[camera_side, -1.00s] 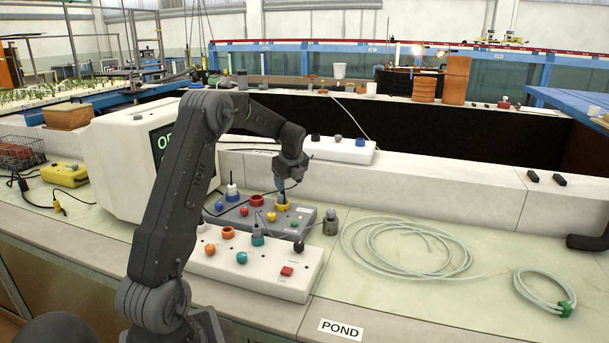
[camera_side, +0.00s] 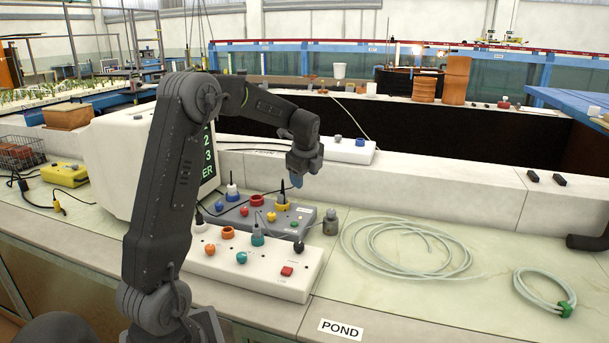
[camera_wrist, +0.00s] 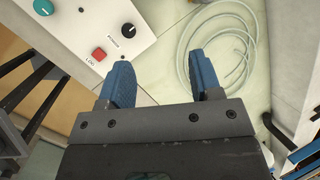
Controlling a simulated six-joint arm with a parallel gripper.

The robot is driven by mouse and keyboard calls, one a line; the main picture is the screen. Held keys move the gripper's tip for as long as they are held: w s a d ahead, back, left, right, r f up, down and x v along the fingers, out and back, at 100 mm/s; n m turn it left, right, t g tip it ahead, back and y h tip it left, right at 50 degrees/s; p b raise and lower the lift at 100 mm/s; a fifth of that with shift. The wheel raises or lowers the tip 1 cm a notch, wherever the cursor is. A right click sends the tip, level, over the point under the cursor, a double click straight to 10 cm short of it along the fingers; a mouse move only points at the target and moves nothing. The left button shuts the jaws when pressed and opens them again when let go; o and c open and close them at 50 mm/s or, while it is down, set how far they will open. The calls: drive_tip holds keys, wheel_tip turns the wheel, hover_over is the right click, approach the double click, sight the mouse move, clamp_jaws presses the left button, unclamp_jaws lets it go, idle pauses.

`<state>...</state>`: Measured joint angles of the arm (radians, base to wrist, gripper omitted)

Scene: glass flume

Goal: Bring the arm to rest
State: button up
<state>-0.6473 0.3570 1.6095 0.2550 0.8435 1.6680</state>
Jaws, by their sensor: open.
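My gripper (camera_side: 297,182) hangs above the grey control box (camera_side: 312,214) in the side view, clear of its knobs and plugs. In the wrist view my gripper (camera_wrist: 162,80) shows two blue fingers spread apart with nothing between them. A white control box (camera_side: 250,272) with coloured knobs and a red button stands in front of the grey one. The white box also shows at the upper left of the wrist view (camera_wrist: 75,55).
A coiled clear hose (camera_side: 400,250) lies on the bench to the right, with a smaller coil (camera_side: 543,292) beyond it. A small metal cylinder (camera_side: 330,222) stands beside the grey box. A white monitor housing (camera_side: 115,165) is behind my arm.

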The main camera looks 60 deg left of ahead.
drive_tip(key=s+d+r+n+t+h, duration=0.1)
drive_tip(key=s+d+r+n, duration=0.2)
drive_tip(key=d, duration=0.6)
drive_tip(key=s+d+r+n+t+h, duration=0.1)
drive_tip(key=s+d+r+n, duration=0.15)
drive_tip(key=s+d, duration=0.45)
drive_tip(key=s+d+r+n+t, duration=0.1)
drive_tip(key=d+r+n, duration=0.15)
drive_tip(key=d, duration=0.85)
drive_tip(key=s+d+f+n+h, duration=0.2)
drive_tip(key=s+d+n, duration=0.3)
drive_tip(key=s, duration=0.4)
drive_tip(key=shift+s+d+f+t, duration=0.15)
drive_tip(key=shift+d+f+t, duration=0.35)
drive_tip(key=shift+d, duration=0.35)
drive_tip(key=shift+c, duration=0.2)
